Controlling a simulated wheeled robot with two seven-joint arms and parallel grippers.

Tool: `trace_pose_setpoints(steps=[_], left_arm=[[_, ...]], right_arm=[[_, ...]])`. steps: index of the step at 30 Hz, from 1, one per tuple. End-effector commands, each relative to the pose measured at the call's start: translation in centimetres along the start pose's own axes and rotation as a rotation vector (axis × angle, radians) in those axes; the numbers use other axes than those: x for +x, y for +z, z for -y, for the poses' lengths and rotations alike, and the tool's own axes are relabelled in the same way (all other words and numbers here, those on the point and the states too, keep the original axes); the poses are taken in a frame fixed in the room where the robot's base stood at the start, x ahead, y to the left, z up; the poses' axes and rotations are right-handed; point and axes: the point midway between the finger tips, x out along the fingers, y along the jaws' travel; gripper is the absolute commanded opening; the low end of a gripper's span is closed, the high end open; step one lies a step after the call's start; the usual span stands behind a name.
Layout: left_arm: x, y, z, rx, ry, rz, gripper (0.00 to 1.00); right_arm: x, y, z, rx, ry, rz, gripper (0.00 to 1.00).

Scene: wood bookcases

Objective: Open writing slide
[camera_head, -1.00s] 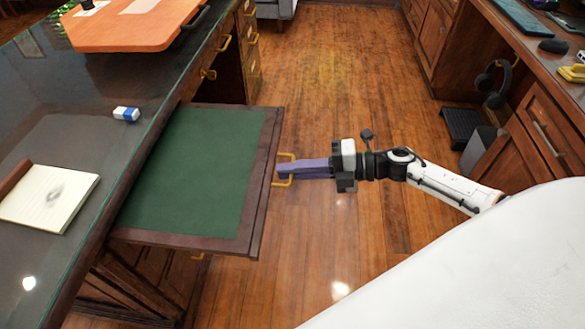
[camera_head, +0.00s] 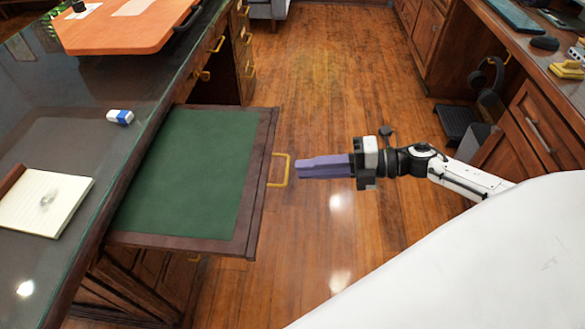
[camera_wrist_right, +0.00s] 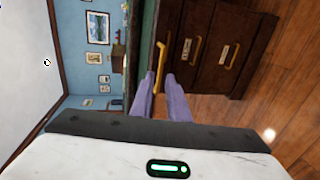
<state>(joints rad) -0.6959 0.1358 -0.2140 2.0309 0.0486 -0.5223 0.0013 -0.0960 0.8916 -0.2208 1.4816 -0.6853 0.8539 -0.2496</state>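The writing slide (camera_head: 190,170) is a green panel with a dark wood frame, sticking out from the desk over the floor. Its brass handle (camera_head: 281,170) is on the front edge and also shows in the right wrist view (camera_wrist_right: 159,62). My right gripper (camera_head: 300,170) is just right of the handle, apart from it and empty. In the right wrist view its two purple fingers (camera_wrist_right: 161,78) stand apart with a gap between them, the handle beyond their tips. My left gripper is in neither view.
A second wooden cabinet (camera_head: 540,120) with headphones (camera_head: 487,78) stands at the right. The floor (camera_head: 335,90) between is clear.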

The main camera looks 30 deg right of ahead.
Motion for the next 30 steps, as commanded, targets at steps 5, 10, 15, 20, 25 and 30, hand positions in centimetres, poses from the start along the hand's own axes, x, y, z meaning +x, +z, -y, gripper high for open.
trace_pose_setpoints(steps=[5,10,15,20,25,30], left_arm=[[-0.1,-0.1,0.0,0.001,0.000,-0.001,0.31],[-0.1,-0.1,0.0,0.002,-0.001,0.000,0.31],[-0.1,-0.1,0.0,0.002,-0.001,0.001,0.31],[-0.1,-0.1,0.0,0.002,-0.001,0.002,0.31],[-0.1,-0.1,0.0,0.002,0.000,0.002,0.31],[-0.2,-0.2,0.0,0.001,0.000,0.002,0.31]], right_arm=[[-3.2,-0.1,0.1,0.001,-0.003,0.000,0.15],[-4.7,0.0,0.0,0.000,0.000,-0.001,0.15],[-4.9,0.0,0.0,-0.001,0.001,0.000,0.15],[-4.9,0.0,0.0,-0.001,0.001,0.000,0.15],[-4.9,0.0,0.0,-0.001,0.001,0.000,0.15],[-4.5,-0.2,0.0,0.020,0.012,0.012,0.15]])
